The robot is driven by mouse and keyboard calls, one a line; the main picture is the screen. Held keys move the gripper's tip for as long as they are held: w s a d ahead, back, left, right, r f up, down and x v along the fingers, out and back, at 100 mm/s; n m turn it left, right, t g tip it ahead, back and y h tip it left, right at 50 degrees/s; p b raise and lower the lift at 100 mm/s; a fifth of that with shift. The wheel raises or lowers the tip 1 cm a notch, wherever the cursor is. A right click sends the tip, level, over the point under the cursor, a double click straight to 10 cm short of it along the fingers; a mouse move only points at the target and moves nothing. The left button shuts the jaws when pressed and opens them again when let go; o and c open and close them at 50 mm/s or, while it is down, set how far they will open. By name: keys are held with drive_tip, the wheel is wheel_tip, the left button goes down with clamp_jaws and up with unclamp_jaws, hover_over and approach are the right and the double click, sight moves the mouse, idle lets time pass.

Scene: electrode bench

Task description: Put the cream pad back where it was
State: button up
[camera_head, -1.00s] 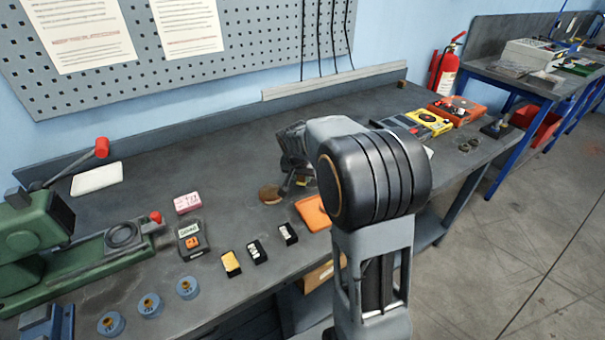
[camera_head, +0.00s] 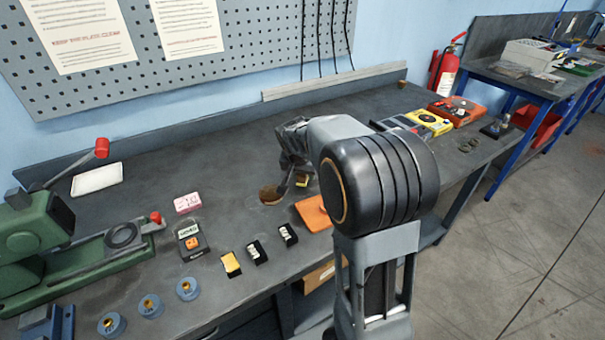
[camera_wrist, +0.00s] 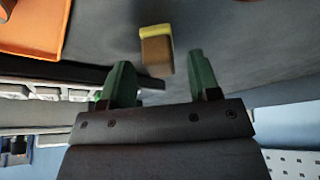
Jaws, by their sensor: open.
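My gripper (camera_wrist: 160,62) is open and empty in the wrist view, its two green fingers apart. A small block (camera_wrist: 156,54) with a pale yellow top layer and a brown side shows between and just beyond the fingertips, with a gap on both sides. In the head view it is a small yellowish patch (camera_head: 302,181) on the bench beside my gripper (camera_head: 288,180), partly hidden by it. I cannot tell for sure that this is the cream pad. A flat off-white rectangular piece (camera_head: 97,179) lies at the back left of the bench.
A brown round patch (camera_head: 270,194) lies left of my gripper. An orange tray (camera_head: 313,213) lies in front; it also shows in the wrist view (camera_wrist: 32,28). Small black boxes (camera_head: 256,252), a pink block (camera_head: 187,202) and a green machine (camera_head: 35,240) stand left. The bench's back middle is clear.

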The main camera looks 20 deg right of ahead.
drive_tip(key=v, duration=1)
drive_tip(key=s+a+f+n+y, duration=0.1)
drive_tip(key=s+a+f+n, duration=0.1)
drive_tip(key=s, duration=0.4)
drive_tip(key=s+a+f+n+y, duration=0.1)
drive_tip(key=s+a+f+n, duration=0.1)
drive_tip(key=s, duration=0.4)
drive_tip(key=s+a+f+n+y, duration=0.1)
drive_tip(key=s+a+f+n, duration=0.2)
drive_tip(key=s, duration=0.3)
drive_tip(key=shift+s+a+n, duration=0.2)
drive_tip(key=shift+a+n, duration=0.1)
drive_tip(key=shift+a, duration=0.05)
wheel_tip(320, 180, up, 7)
drive_tip(key=p, duration=0.6)
drive_tip(key=shift+f, duration=0.25)
